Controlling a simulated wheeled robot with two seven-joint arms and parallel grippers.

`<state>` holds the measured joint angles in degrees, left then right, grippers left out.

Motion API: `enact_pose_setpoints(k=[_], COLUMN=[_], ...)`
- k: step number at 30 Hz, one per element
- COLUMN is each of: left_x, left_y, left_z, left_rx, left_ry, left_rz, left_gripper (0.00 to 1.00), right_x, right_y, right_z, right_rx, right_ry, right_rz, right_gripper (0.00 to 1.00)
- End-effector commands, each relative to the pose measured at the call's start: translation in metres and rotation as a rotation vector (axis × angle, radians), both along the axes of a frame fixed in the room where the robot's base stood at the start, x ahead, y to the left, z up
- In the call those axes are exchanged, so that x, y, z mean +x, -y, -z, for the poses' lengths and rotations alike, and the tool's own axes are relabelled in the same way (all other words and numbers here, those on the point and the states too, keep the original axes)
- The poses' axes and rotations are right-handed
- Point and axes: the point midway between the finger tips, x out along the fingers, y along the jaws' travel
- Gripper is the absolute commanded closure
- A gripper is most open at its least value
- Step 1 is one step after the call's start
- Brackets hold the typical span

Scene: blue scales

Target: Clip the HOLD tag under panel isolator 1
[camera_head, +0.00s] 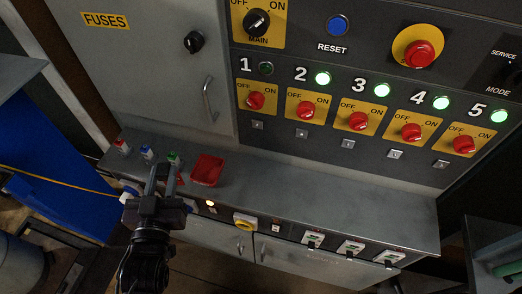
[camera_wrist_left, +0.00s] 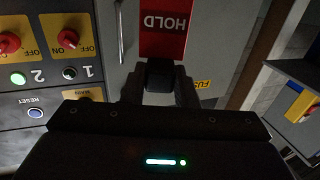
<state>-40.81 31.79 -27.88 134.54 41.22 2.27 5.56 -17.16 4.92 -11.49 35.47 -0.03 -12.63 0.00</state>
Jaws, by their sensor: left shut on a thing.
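Panel isolator 1 is a red knob (camera_head: 255,100) on a yellow OFF/ON plate, leftmost in its row; its lamp (camera_head: 265,68) is dark. A small square clip (camera_head: 257,125) sits below it. My left gripper (camera_head: 162,172) is over the left part of the grey ledge, below and left of isolator 1. In the left wrist view the gripper (camera_wrist_left: 160,78) is shut on the red HOLD tag (camera_wrist_left: 165,30), which sticks out beyond the fingertips. In the head view the tag is mostly hidden. My right gripper is not in view.
Isolators 2 to 5 have lit green lamps. A red tray (camera_head: 207,170) lies on the ledge (camera_head: 330,212) right of my left gripper. Small red, blue and green items (camera_head: 147,152) stand at the ledge's left end. A door handle (camera_head: 209,98) projects from the grey cabinet.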

Motion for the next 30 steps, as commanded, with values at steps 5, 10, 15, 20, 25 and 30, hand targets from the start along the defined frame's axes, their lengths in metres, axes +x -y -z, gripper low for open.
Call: enact_pose_setpoints(k=[5,10,15,20,25,30], left_x=[0.000,0.005,0.031,0.065,0.090,0.100], left_y=[0.000,0.005,0.040,0.093,0.143,0.169], left_z=[0.000,0.007,0.032,0.055,0.067,0.069], left_rx=[0.000,0.000,-0.001,0.001,0.003,0.001], left_ry=[0.000,0.001,0.010,0.011,0.007,0.001], left_rz=[0.000,0.008,0.066,0.161,0.255,0.306], left_gripper=[1.00,1.00,1.00,1.00,1.00,1.00], right_x=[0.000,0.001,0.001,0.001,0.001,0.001], right_y=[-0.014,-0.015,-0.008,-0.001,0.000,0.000], right_z=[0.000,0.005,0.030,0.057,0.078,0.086], right_rx=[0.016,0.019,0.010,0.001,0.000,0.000], right_ry=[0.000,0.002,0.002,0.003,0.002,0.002], right_rz=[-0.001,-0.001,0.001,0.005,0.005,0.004], right_gripper=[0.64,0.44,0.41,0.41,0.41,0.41])
